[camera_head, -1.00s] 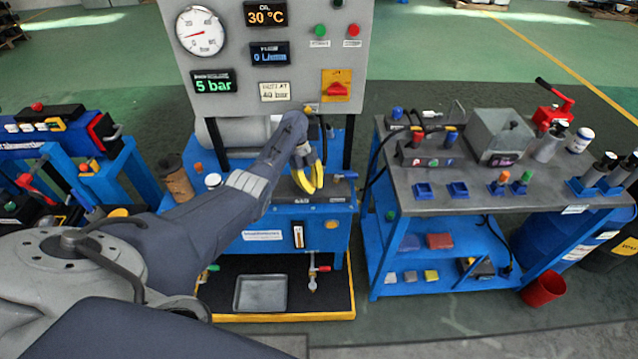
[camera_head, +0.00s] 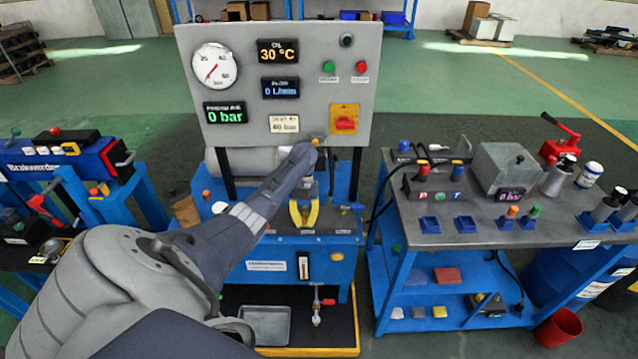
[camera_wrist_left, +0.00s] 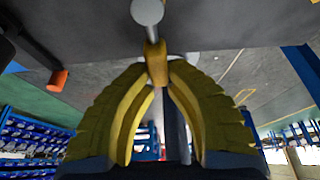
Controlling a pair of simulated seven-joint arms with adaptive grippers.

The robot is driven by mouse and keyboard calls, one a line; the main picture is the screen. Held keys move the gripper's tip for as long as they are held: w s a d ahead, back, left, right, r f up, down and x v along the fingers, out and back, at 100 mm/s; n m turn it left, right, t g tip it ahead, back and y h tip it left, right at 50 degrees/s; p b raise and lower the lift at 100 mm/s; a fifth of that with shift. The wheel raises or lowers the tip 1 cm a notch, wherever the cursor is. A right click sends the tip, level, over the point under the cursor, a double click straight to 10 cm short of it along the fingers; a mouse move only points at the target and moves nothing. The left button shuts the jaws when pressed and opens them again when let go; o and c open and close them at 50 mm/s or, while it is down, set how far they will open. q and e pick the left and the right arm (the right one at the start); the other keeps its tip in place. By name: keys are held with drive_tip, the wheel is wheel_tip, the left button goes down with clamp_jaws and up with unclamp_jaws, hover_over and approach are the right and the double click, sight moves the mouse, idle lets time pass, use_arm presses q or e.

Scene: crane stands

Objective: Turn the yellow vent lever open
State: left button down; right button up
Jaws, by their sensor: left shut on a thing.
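My left gripper (camera_head: 304,224) has curved yellow fingers and reaches over the top of the blue test stand (camera_head: 325,243), below the grey panel. In the left wrist view its fingertips (camera_wrist_left: 156,72) are shut on the yellow vent lever (camera_wrist_left: 155,55), a short yellow-orange piece beside a round grey end (camera_wrist_left: 147,12). In the head view the fingers and arm hide the lever, so its angle is unclear. The green display (camera_head: 225,112) on the panel reads 0 bar. My right gripper is not in view.
The grey panel (camera_head: 350,70) stands behind the fingers, with a round gauge (camera_head: 215,70) and a red switch on a yellow plate (camera_head: 345,119). A workbench (camera_head: 440,235) with fittings is at right. A grey tray (camera_head: 265,325) lies low in the stand.

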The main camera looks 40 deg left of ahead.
use_arm(q)
drive_tip(key=shift+s+f, duration=0.1)
drive_tip(key=shift+s, duration=0.05)
idle(0.3)
drive_tip(key=c, duration=1.4)
unclamp_jaws()
drive_tip(key=shift+a, duration=0.1)
drive_tip(key=shift+o, duration=0.4)
